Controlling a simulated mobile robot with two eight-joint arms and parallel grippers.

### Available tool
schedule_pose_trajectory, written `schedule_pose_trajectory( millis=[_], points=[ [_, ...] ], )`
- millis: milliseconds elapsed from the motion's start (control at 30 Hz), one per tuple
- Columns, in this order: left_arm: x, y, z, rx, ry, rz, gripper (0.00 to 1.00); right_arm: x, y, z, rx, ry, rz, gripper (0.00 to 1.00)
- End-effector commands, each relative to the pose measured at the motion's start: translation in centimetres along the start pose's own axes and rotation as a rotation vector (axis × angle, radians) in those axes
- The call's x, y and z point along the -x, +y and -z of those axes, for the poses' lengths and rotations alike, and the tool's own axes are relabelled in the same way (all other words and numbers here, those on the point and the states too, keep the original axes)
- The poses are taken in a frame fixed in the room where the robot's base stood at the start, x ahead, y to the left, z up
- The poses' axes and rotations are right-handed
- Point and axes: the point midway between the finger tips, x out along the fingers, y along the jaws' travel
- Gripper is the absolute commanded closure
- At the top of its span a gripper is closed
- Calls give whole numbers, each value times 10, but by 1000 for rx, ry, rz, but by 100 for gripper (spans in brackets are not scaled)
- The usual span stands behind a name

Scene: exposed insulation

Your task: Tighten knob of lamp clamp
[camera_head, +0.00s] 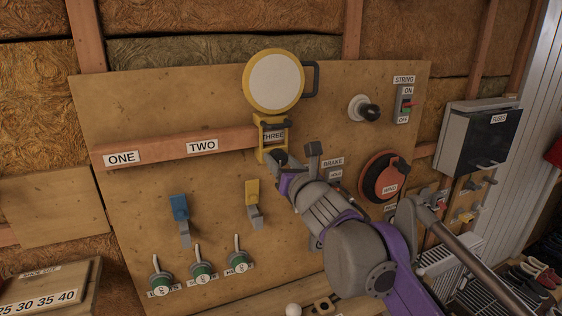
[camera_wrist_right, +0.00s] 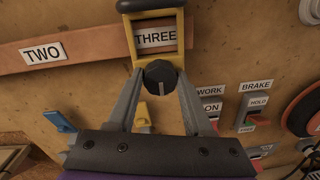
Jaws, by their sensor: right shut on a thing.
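The lamp (camera_head: 275,82) has a round white face in a yellow rim. Its yellow clamp (camera_head: 262,140) sits on the wooden rail at the label THREE, and shows in the right wrist view (camera_wrist_right: 133,40). The dark round clamp knob (camera_wrist_right: 160,74) is below the label, with a pale mark on its face. My right gripper (camera_head: 284,162) reaches up to the clamp from the lower right. In the right wrist view its two fingers (camera_wrist_right: 160,88) are on either side of the knob, shut on it. The arm partly hides the board below. My left gripper is not in view.
The wooden rail (camera_head: 165,148) carries labels ONE and TWO. Blue (camera_head: 180,210) and yellow (camera_head: 253,195) levers and several green-based switches are lower on the board. A red round dial (camera_head: 382,175) and a black knob (camera_head: 369,112) are to the right.

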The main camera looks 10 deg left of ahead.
Motion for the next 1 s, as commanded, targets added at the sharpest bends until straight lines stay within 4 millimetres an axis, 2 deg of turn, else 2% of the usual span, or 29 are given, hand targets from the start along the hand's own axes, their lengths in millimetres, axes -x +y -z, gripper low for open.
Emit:
schedule_pose_trajectory(
  millis=[33,100,467,667,1000],
  points=[
    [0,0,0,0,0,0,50,0,0,0,0,0,0,91],
    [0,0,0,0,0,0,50,0,0,0,0,0,0,100],
    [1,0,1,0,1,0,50,0,0,0,-58,2,1,100],
    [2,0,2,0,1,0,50,0,0,-1,-184,8,2,100],
    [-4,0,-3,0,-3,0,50,0,-1,0,-496,23,5,100]
  ],
)
